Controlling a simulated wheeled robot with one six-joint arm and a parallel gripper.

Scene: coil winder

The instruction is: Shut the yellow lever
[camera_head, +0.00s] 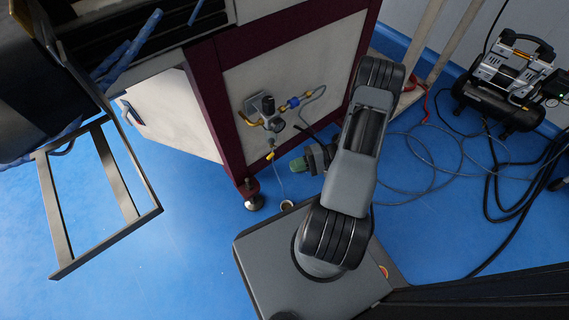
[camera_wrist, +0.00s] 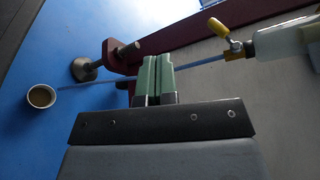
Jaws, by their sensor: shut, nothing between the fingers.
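The yellow lever (camera_wrist: 218,28) sits on a small brass valve (camera_wrist: 237,50) at the upper right of the wrist view, tilted away from the valve body. In the head view the lever (camera_head: 271,155) is small, low on the machine's side panel. A thin tube (camera_wrist: 110,82) runs from the valve to a small cup (camera_wrist: 41,96) on the floor. My gripper (camera_wrist: 157,75) has green fingers pressed together with nothing between them. It is left of and apart from the lever in the wrist view. In the head view my gripper (camera_head: 299,165) is just right of the lever.
The pressure regulator (camera_head: 269,106) with its gauge is above the lever on the panel. A machine foot (camera_head: 251,195) stands near the cup. An air compressor (camera_head: 510,80) with loose hoses is at the right. A metal frame (camera_head: 105,175) stands at the left.

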